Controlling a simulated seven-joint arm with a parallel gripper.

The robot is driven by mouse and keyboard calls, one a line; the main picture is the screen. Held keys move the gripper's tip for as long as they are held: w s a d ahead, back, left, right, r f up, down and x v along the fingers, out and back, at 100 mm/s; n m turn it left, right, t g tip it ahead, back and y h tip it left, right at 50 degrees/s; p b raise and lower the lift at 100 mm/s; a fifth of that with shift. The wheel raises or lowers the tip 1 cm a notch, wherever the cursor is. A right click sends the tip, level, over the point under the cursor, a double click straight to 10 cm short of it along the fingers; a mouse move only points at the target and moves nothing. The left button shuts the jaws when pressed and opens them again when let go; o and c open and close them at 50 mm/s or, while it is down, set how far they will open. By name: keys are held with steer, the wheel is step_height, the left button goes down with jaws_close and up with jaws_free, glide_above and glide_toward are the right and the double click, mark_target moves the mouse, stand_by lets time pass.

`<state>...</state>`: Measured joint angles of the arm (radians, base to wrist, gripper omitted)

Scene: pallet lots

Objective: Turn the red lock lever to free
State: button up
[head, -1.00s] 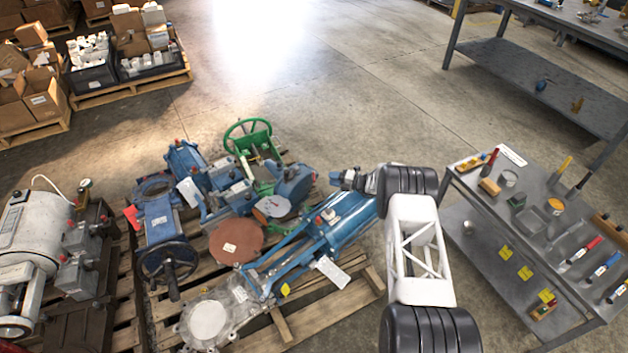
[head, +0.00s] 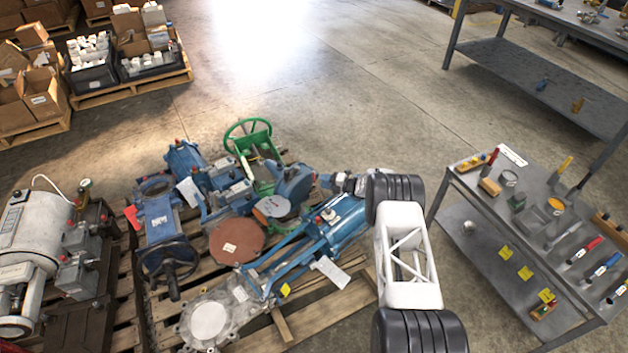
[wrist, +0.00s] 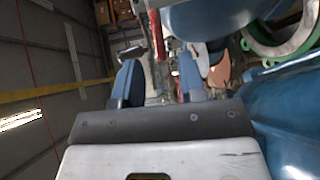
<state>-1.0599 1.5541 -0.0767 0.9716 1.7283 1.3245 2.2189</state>
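My gripper (wrist: 160,75) shows in the wrist view with its two blue fingers apart and nothing clearly held between them. A red upright bar (wrist: 156,35) shows beyond the fingertips, near the middle of the gap; it may be the red lock lever, but I cannot tell its setting. In the head view my gripper (head: 329,181) is small, at the right side of the blue valve equipment, above the blue cylinder (head: 345,215). My own arm partly hides it there. I cannot pick out the lever for sure in the head view.
The wooden pallet (head: 281,325) holds several blue valve bodies, a green handwheel (head: 247,127) and a brown disc (head: 237,241). Blue surfaces lie close on the right in the wrist view. A grey tool table (head: 480,195) stands right.

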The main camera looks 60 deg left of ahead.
mark_target(314, 178)
steer(key=shift+x, duration=2.65)
steer(key=shift+c, duration=0.3)
jaws_close()
